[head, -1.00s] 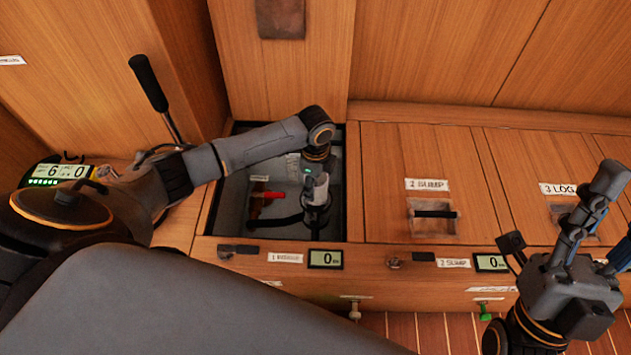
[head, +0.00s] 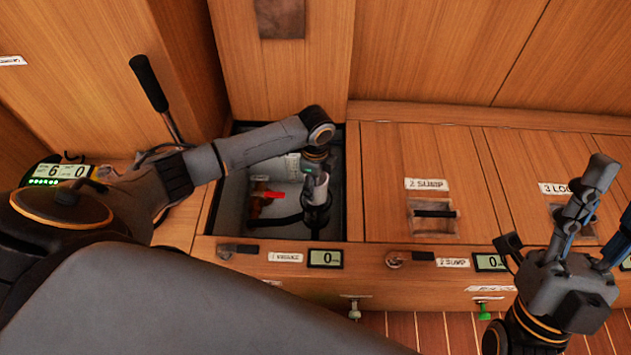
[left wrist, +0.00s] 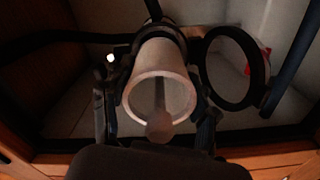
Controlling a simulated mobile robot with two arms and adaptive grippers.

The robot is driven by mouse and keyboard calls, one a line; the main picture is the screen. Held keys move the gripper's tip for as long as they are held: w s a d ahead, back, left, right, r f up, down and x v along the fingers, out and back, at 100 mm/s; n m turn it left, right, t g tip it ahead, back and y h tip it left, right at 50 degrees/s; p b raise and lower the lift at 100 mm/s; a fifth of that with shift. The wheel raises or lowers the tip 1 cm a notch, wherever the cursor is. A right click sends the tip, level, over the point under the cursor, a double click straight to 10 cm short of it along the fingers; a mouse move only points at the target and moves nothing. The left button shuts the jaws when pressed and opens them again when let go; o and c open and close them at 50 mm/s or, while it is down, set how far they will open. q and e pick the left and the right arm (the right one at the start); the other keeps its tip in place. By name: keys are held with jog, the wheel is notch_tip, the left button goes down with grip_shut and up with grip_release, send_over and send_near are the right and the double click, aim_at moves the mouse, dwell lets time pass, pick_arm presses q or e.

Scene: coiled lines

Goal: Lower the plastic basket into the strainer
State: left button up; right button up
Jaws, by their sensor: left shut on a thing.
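The plastic basket (left wrist: 160,75) is a pale, open-ended cylinder in the left wrist view. It also shows as a pale shape (head: 317,186) in the head view. My left gripper (left wrist: 158,118) is shut on it, with a dark finger on each side of its near end. The strainer (head: 316,217) is a dark upright body directly under the basket, inside the open bilge compartment. How far the basket sits inside it I cannot tell. My right gripper (head: 611,200) is apart at the far right, its fingers spread and empty, partly cut off by the frame.
A black ring (left wrist: 265,92) stands beside the basket. A red-handled valve (head: 268,194) and dark hoses are in the compartment, whose walls are close around my left arm. The closed sump hatch (head: 385,205) lies to the right. A black lever (head: 148,84) rises at left.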

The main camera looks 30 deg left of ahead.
pick_arm(q)
jog(key=shift+p, duration=0.4)
pick_arm(e)
jog(key=shift+w+a+f+g+h, duration=0.15)
jog(key=shift+w+f+g, duration=0.25)
jog(key=shift+w, duration=0.2)
jog(key=shift+w+a+f+g+h, duration=0.1)
jog(key=shift+w+f+g, duration=0.3)
jog(key=shift+w, duration=0.25)
jog(key=shift+w+a+f+g+h, duration=0.15)
jog(key=shift+w+f+g, duration=0.15)
jog(key=shift+w+g, duration=0.25)
